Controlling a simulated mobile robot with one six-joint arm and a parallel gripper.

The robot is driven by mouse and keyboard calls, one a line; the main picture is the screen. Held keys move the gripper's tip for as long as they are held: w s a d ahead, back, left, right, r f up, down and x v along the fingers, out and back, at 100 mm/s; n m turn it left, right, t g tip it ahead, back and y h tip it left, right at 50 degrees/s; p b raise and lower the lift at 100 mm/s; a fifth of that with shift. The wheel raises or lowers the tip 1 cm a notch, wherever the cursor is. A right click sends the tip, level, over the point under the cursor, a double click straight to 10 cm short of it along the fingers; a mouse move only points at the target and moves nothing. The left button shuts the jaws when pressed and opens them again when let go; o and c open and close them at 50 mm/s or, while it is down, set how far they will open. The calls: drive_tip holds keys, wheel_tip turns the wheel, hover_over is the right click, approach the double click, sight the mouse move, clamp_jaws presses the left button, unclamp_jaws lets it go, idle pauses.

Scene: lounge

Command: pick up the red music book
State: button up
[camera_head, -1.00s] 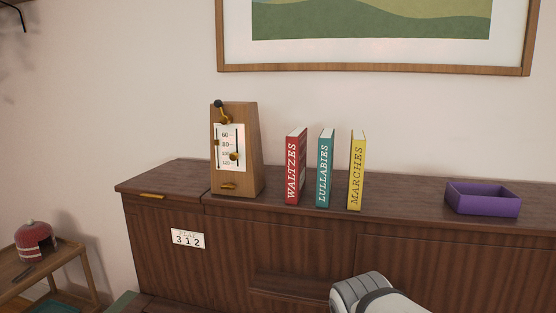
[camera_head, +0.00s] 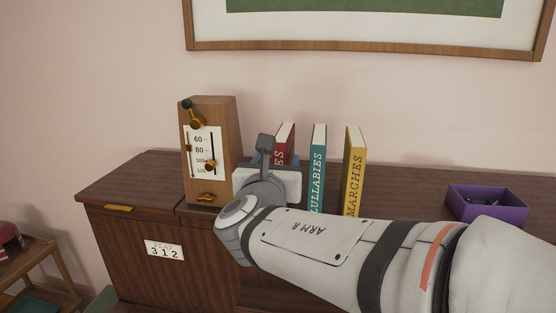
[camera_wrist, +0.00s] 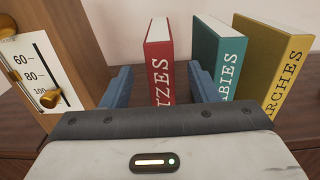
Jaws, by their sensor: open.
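The red music book (camera_head: 284,140), titled WALTZES, stands upright on the cabinet, mostly hidden behind my gripper in the head view. In the wrist view the red book (camera_wrist: 159,68) stands between my two blue-grey fingers, its spine facing me. My gripper (camera_head: 266,150) is open in front of it, and it also shows in the wrist view (camera_wrist: 160,88) with fingers spread on either side. The right finger lies between the red book and the teal book (camera_wrist: 217,62).
The teal LULLABIES book (camera_head: 318,165) and yellow MARCHES book (camera_head: 355,168) stand to the right. A wooden metronome (camera_head: 224,130) stands close on the left. A purple tray (camera_head: 486,207) holding small dark items sits farther right on the cabinet top (camera_head: 140,180).

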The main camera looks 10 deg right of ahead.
drive_tip(key=shift+w+d, duration=0.1)
drive_tip(key=shift+w, duration=0.45)
drive_tip(key=shift+w+d+r+p, duration=0.1)
drive_tip(key=shift+w+d+p, duration=0.25)
drive_tip(key=shift+w, duration=0.3)
drive_tip(key=x, duration=0.1)
drive_tip(key=p+x, duration=0.1)
drive_tip(key=x, duration=0.2)
drive_tip(key=shift+w+d+r+p, duration=0.15)
drive_tip(key=shift+w+r+p, duration=0.2)
drive_tip(key=shift+r+p, duration=0.05)
drive_tip(key=shift+w+d, duration=0.2)
drive_tip(key=shift+w, duration=0.3)
drive_tip(key=shift+s, duration=0.1)
drive_tip(key=shift+c, duration=0.5)
clamp_jaws()
